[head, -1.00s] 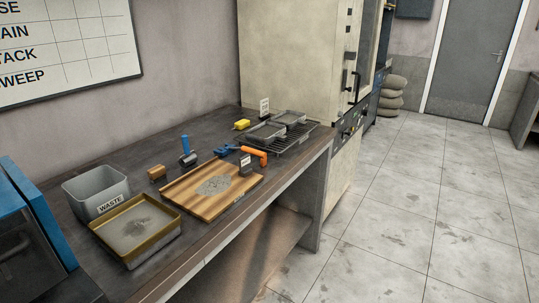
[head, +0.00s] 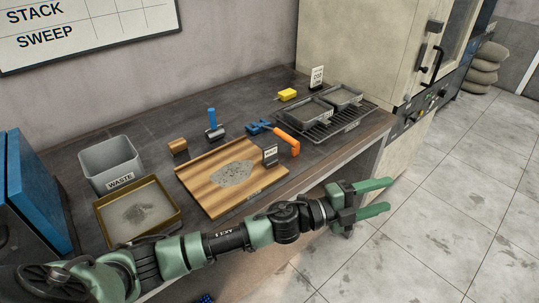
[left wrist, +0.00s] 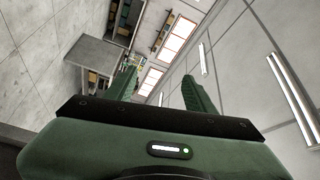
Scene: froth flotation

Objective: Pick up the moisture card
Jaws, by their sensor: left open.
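Two small cards show in the head view, and their print is too small for me to tell which is the moisture card. One dark-framed card (head: 270,156) stands upright at the right side of the wooden board (head: 205,198), by a patch of grey powder (head: 233,174). A white card (head: 317,78) stands at the back of the bench near the oven. My left gripper (head: 387,197) is open and empty, out past the bench's front edge, to the right of both cards. Its two green fingers are apart in the left wrist view (left wrist: 150,85). My right gripper is not in view.
A grey waste bin (head: 110,165) and a tray of grey material (head: 113,207) stand at the left. The oven (head: 365,45) bounds the right.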

